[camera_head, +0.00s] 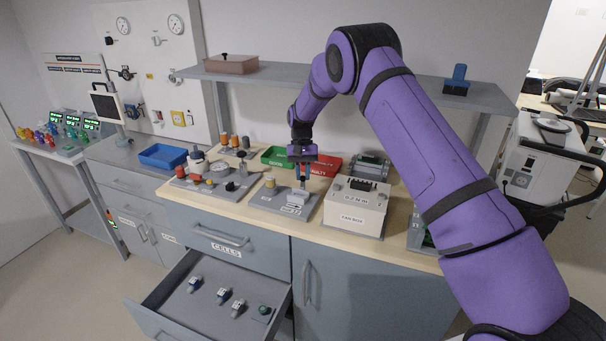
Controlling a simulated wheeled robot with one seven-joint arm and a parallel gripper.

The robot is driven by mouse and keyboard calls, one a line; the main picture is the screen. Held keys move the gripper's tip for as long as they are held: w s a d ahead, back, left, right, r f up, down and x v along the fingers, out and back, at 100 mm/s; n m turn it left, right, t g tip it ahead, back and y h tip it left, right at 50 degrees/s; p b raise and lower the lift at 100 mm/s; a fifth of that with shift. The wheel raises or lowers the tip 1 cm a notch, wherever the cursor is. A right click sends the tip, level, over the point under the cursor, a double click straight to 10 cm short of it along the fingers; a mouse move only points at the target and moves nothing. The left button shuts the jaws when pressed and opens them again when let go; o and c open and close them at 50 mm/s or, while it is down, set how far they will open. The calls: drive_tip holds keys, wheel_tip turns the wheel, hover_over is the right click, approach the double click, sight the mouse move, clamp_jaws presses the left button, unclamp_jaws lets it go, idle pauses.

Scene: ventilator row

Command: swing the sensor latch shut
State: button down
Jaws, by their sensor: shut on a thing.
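My gripper (303,182) points down over a grey mounting plate (268,203) on the wooden bench top. Its fingers are shut on a small part at the back of a pale block (296,199), which appears to be the sensor latch. The part between the fingers is mostly hidden and too small to make out. The latch's exact angle cannot be told. A tan cylinder (270,182) stands on the same plate, left of my gripper.
A plate with a round gauge (218,171) lies to the left. Green (276,155) and red (322,166) bins are behind. An open drawer (192,310) juts out below. A shelf (400,88) runs above.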

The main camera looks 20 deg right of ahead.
drive_tip(key=shift+w+a+m, duration=0.1)
drive_tip(key=shift+a+m, duration=0.05)
drive_tip(key=shift+m, duration=0.25)
idle(1.4)
drive_tip(key=c, duration=1.1)
unclamp_jaws()
drive_tip(key=shift+o, duration=0.2)
